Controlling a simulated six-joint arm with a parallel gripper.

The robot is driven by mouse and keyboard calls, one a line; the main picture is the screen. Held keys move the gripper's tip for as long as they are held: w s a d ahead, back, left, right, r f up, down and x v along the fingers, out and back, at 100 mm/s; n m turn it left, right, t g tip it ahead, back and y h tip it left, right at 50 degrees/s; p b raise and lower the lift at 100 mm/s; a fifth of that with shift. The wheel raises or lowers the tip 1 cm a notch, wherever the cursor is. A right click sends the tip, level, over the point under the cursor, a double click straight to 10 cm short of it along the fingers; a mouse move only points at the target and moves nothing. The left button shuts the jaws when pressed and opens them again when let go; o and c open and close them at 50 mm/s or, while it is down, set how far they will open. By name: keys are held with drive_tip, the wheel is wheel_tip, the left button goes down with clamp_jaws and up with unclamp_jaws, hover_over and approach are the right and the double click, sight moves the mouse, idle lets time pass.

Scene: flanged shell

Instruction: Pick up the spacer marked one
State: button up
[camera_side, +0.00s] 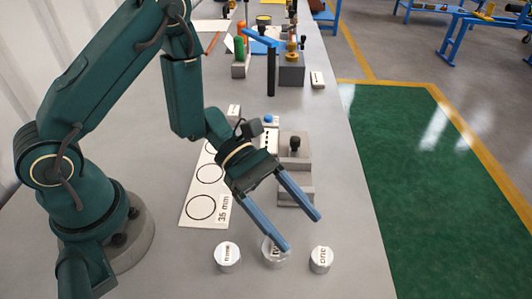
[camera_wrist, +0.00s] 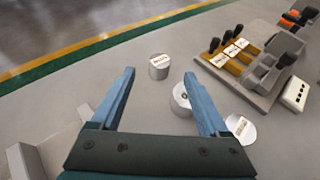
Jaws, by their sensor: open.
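The spacer marked one (camera_side: 321,261) is a short, pale cylinder with a label on top, standing at the right end of a row of three at the table's front. The spacer marked two (camera_side: 272,256) is in the middle, and the one marked three (camera_side: 228,258) is at the left. My gripper (camera_side: 301,233) is open and empty, its blue fingers wide apart, above and behind the row. In the wrist view, a spacer (camera_wrist: 159,67) nearest the table edge, probably the one marked one, shows ahead between the fingers (camera_wrist: 160,80). The right finger partly covers the middle spacer (camera_wrist: 181,97).
A grey fixture with a black knob (camera_side: 295,145) stands behind my gripper. A card with printed circles (camera_side: 203,190) lies to its left. In the wrist view, a block with several black levers (camera_wrist: 240,55) stands at the right. The table edge lies to the right.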

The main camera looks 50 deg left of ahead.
sight(318, 252)
drive_tip(key=shift+x, duration=2.9)
clamp_jaws()
